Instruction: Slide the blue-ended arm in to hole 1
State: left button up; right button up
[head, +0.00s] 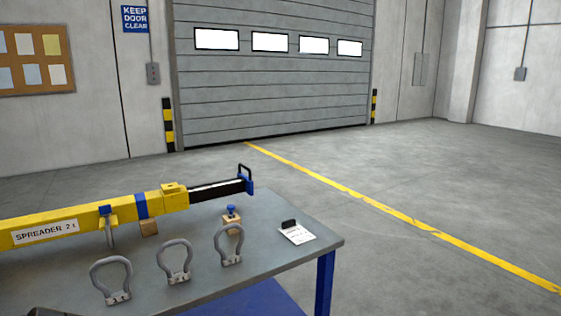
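A yellow spreader beam (70,226) marked "SPREADER 2 t" lies along the table and runs out of view at the left. A dark inner arm (215,190) sticks out of its right end. This arm has a blue end piece (249,185) with a black handle loop (245,170) on top. A blue band (141,206) and a raised yellow block (173,188) sit on the beam near its open end. A blue-topped pin (231,213) stands in a wooden block beside the arm. Hole numbers cannot be read. Neither of my grippers is in view.
The grey table (290,255) has blue legs. Grey shackles (111,280), (174,261) and (229,245) stand along its front. A white tag (297,234) with a black clip lies at the right. Open floor lies beyond, up to a roller door (275,95).

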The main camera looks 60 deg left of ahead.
aim_at(209, 191)
jog(key=i, duration=1.6)
jog(key=u, duration=2.1)
